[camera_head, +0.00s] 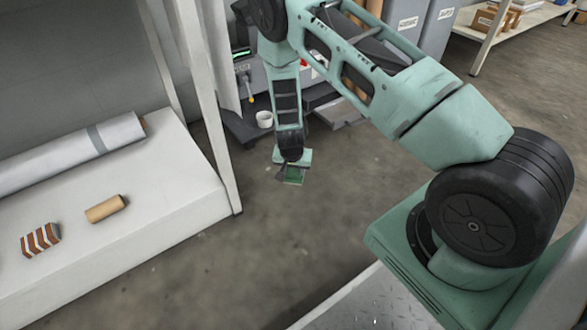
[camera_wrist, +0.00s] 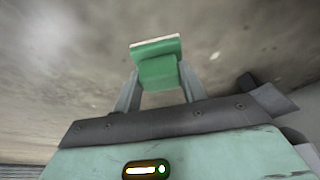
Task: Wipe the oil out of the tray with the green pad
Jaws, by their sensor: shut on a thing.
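My gripper (camera_head: 290,171) hangs above the bare concrete floor near the middle of the head view. It is shut on the green pad (camera_wrist: 157,68), which has a pale strip along its far edge and sits between the two fingers in the wrist view. In the head view the pad (camera_head: 294,179) shows as a small green patch. A flat grey tray (camera_head: 341,113) lies low beside the dark machine, behind and to the right of my gripper and apart from it. I cannot make out oil in it.
A white shelf (camera_head: 190,185) at left holds a long grey roll (camera_head: 70,153), a tan cylinder (camera_head: 105,209) and a striped bundle (camera_head: 40,240). A white cup (camera_head: 265,119) stands on the machine's dark base. Grey cabinets stand behind. The floor below my gripper is clear.

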